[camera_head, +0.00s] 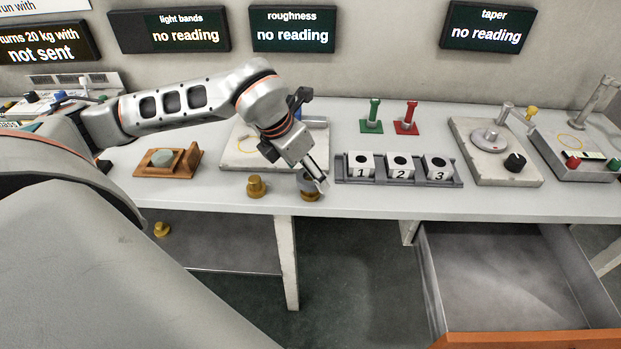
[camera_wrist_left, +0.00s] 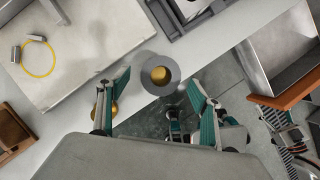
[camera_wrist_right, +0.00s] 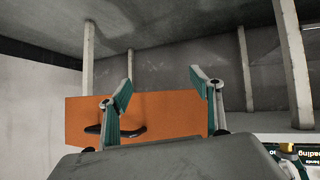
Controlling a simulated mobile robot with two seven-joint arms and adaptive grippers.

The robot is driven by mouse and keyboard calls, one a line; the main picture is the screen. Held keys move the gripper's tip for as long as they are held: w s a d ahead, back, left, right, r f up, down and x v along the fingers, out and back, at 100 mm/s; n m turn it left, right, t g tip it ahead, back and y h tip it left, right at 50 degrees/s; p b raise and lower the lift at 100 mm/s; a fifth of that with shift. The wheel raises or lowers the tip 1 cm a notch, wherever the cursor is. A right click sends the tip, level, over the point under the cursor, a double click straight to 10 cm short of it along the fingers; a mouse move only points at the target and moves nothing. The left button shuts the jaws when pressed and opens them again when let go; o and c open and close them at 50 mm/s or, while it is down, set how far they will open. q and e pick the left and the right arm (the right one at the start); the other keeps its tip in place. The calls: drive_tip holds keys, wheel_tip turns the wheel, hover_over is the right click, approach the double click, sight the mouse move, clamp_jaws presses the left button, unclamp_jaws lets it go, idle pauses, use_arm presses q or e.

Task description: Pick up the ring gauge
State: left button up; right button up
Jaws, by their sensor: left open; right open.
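The ring gauge, a grey ring (camera_head: 305,183), sits near the front edge of the bench with a brass piece (camera_head: 310,196) at it. In the left wrist view the ring (camera_wrist_left: 149,80) encircles the brass top (camera_wrist_left: 160,75). My left gripper (camera_head: 317,178) is open and points down at the ring. In its wrist view the ring lies between the two fingertips (camera_wrist_left: 159,84); I cannot tell whether either finger touches it. My right gripper (camera_wrist_right: 162,79) is open and empty, facing an orange drawer front (camera_wrist_right: 170,108); it is not in the head view.
Another brass piece (camera_head: 256,187) stands just left of the ring. A rack (camera_head: 345,180) of three numbered blocks is close on the right. A pale plate (camera_head: 235,155) lies behind the arm. An open drawer (camera_head: 500,270) juts out below the bench at right.

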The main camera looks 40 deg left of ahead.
use_arm(q)
drive_tip(key=shift+w+d+f, duration=0.1)
drive_tip(key=shift+w+f, duration=0.15)
drive_tip(key=shift+f, duration=0.3)
drive_tip(key=c, duration=1.4)
use_arm(e)
drive_tip(key=shift+w+d, duration=0.15)
use_arm(q)
drive_tip(key=shift+o, duration=0.2)
drive_tip(key=shift+r, duration=0.15)
wheel_tip(320, 180, up, 20)
drive_tip(key=p, duration=0.3)
use_arm(e)
drive_tip(key=shift+s+a+r, duration=0.15)
drive_tip(key=shift+s+r, duration=0.05)
drive_tip(key=shift+r, duration=0.25)
drive_tip(key=shift+s+a+r, duration=0.15)
drive_tip(key=shift+r, duration=0.25)
